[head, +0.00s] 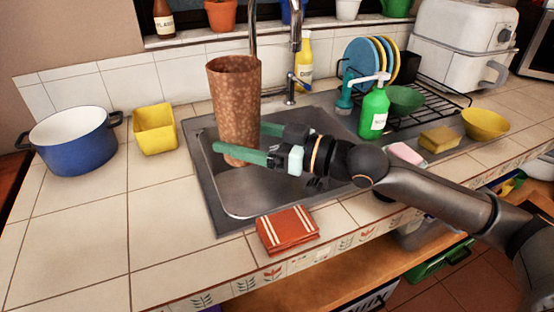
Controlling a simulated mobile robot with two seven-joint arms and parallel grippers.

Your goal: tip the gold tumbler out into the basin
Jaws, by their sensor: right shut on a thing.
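The gold tumbler (235,98) is a tall, brownish-gold mottled cup. It is upright, above the left part of the basin (262,195), a metal sink set in the tiled counter. My right gripper (243,143) comes in from the right with its green fingers around the lower part of the tumbler, shut on it. One finger passes in front of the tumbler and the other is partly behind it. The inside of the tumbler is mostly hidden, so I cannot tell what it holds. My left gripper is not in view.
The tap (294,60) rises behind the basin. A blue pot (75,147) and yellow container (155,129) stand left. A red cloth (287,230) lies at the front edge. A green soap bottle (374,112), dish rack (425,105), sponge (440,139) and yellow bowl (485,123) are right.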

